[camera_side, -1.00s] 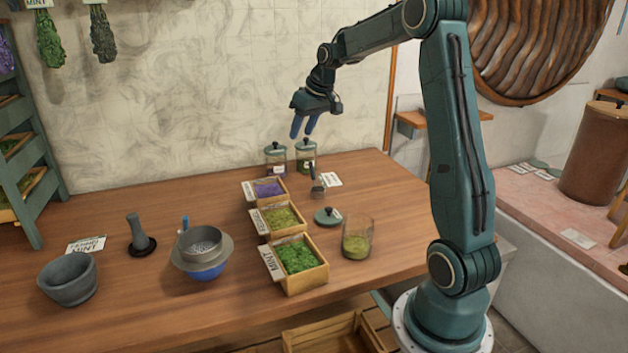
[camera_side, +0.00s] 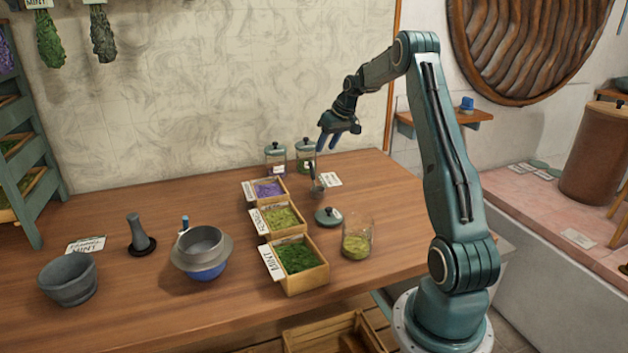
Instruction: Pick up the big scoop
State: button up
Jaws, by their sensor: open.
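A metal scoop (camera_side: 316,187) is on the table just right of the tray of purple herb, its handle pointing up. I take it for the big scoop; its bowl is small in view and hard to make out.
Two lidded jars (camera_side: 275,160) (camera_side: 305,155) stand close behind the scoop. Labelled trays of purple (camera_side: 282,198) and green herbs (camera_side: 322,278) run forward. A loose lid (camera_side: 328,216) and an open glass jar (camera_side: 357,240) lie nearer.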

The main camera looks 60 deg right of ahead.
aim_at(313, 173)
jog(key=x, duration=0.7)
jog(key=shift+f, duration=0.3)
jog(key=shift+w, duration=0.1)
jog(key=shift+x, duration=2.55)
jog(key=shift+a, duration=0.1)
grip_shut()
